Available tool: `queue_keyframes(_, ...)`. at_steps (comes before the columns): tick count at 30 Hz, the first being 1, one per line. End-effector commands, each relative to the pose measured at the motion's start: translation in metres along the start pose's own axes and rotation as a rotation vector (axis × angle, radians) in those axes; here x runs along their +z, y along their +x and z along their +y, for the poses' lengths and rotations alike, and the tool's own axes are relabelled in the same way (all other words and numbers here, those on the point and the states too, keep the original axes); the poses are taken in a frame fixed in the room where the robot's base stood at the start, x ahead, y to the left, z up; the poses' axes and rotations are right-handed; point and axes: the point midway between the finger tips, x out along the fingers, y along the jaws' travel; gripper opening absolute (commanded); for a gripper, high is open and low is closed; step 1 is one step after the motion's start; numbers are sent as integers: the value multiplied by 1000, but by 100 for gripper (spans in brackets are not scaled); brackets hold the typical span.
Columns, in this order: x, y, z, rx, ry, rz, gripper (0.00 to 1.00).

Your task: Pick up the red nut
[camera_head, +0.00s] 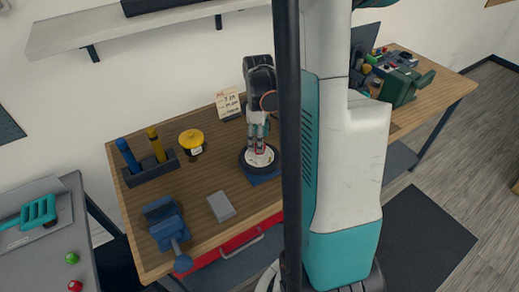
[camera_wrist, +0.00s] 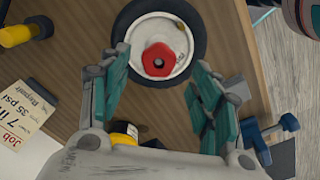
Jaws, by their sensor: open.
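A red nut (camera_wrist: 159,60) with a dark centre hole sits on the white hub of a small black-tyred wheel (camera_wrist: 195,25) in the wrist view. In the head view the wheel (camera_head: 243,161) lies on a blue base on the wooden workbench, below my gripper (camera_head: 261,146). My gripper is open in the wrist view (camera_wrist: 160,62), its teal fingers spread to either side of the nut with nothing between them in its grasp. How far the fingertips are above the nut I cannot tell. In the head view the fingers partly hide the hub.
A blue vise (camera_head: 165,222), a grey block (camera_head: 221,206), a yellow-topped item (camera_head: 191,140), a tool holder (camera_head: 151,171) and a note card (camera_head: 228,105) stand around the wheel. Small red (camera_head: 75,286) and green (camera_head: 72,258) pieces lie on the grey side table (camera_head: 40,250).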

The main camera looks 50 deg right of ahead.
Motion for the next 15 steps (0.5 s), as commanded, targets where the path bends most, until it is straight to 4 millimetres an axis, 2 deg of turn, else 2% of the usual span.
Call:
queue_keyframes(1, 2, 11, 1, 0, 1, 0, 58)
queue_keyframes(6, 3, 32, 2, 0, 0, 0, 58)
queue_keyframes(15, 3, 37, 2, 0, 0, 0, 58)
